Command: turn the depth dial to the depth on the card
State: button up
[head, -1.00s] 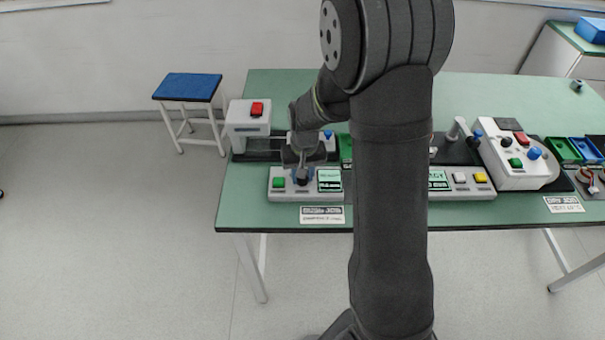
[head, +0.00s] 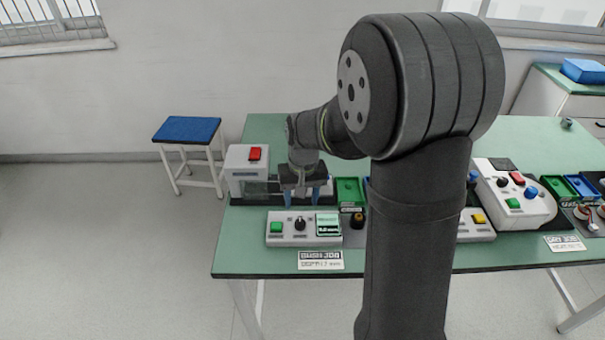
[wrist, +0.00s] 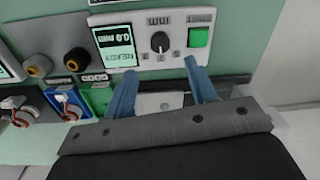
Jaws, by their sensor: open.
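The depth dial (head: 299,223) is a small black knob on a white control panel, and it also shows in the wrist view (wrist: 160,42). The panel display (head: 328,224) appears to read 0.0 mm with READY above it in the wrist view (wrist: 115,45). The job card (head: 320,260) lies in front of the panel; its depth line is too small to read surely. My gripper (head: 303,197) is open and empty, with blue fingers apart, behind and above the panel. In the wrist view the fingertips (wrist: 160,66) are apart, short of the dial and not touching it.
A green button (head: 277,227) is left of the dial. A white machine with a red button (head: 254,154) stands behind at left. A green tray (head: 349,190) and a dark knob (head: 357,220) are at right. My arm hides the table's middle.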

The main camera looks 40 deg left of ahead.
notch_tip(320, 180, up, 9)
send_over(300, 222)
jog(key=shift+w+d, duration=0.25)
jog(key=shift+w, duration=0.05)
dwell(0.4)
jog(key=f, duration=1.7)
jog(key=shift+s+a+f, duration=0.15)
jog(key=shift+s+f, duration=0.1)
jog(key=shift+s, duration=0.05)
